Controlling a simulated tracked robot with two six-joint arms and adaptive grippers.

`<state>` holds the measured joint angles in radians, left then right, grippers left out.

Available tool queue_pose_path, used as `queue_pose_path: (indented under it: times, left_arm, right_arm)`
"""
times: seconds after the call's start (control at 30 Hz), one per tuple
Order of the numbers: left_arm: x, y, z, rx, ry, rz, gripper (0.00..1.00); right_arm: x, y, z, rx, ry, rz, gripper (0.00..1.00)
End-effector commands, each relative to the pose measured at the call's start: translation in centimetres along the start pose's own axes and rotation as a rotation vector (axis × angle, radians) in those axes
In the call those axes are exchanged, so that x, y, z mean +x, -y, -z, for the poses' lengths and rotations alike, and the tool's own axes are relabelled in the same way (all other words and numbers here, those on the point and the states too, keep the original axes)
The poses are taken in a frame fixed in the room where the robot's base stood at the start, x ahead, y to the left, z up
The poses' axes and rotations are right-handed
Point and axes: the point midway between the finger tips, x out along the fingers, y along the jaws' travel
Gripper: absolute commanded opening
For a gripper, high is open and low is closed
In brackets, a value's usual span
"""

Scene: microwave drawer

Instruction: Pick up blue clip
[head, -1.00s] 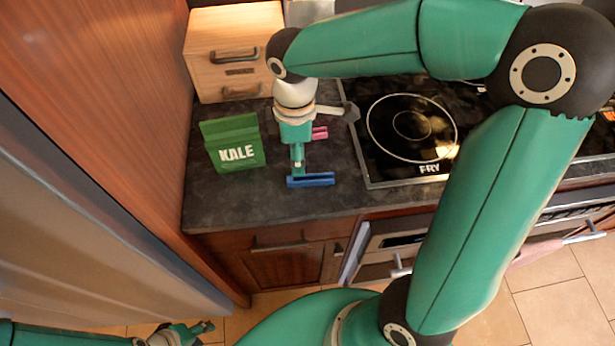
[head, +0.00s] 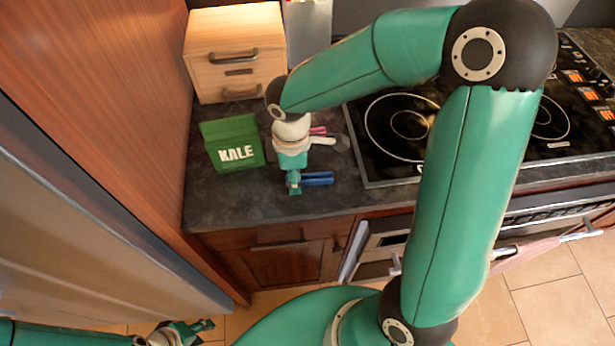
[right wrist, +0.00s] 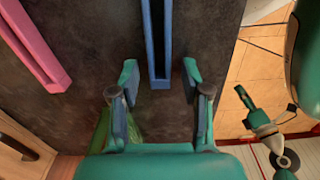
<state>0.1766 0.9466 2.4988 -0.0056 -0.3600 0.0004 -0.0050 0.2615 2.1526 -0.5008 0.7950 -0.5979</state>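The blue clip (head: 318,178) lies on the dark counter near its front edge. In the right wrist view the blue clip (right wrist: 149,45) is two long parallel bars joined at the near end. My right gripper (head: 293,187) is over the clip's left end in the head view. In the right wrist view my right gripper (right wrist: 159,76) is open. Its fingers stand on either side of the clip's joined end, with a gap on each side. Its height above the counter is hard to tell. My left gripper (head: 195,328) is low at the bottom left, open and empty.
A green kale bag (head: 235,145) stands to the left, a wooden drawer box (head: 235,50) behind. A black cooktop (head: 400,165) is at right.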

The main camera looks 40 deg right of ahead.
Motion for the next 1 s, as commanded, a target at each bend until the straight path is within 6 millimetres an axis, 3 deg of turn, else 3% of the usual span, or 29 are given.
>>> queue_pose_path:
  times: [0.03,0.2,0.67,0.87,1.0]
  left_arm:
    - [0.0,0.0,0.0,0.000,0.000,0.000,0.40]
    - [0.0,0.0,0.0,0.000,0.000,0.000,0.40]
    - [0.0,0.0,0.0,0.000,0.000,0.000,0.40]
    - [0.0,0.0,0.0,0.000,0.000,0.000,0.40]
    - [0.1,0.0,0.0,0.000,0.000,0.000,0.40]
  right_arm:
    - [0.0,0.0,0.0,0.000,0.000,0.000,0.34]
    - [0.0,0.0,0.0,0.000,0.000,0.000,0.08]
    - [-0.5,-0.1,0.0,0.000,-0.002,-0.002,0.08]
    - [-2.4,-0.1,0.0,0.002,-0.002,-0.004,0.08]
    - [-5.1,-0.2,0.0,0.002,-0.005,-0.007,0.08]
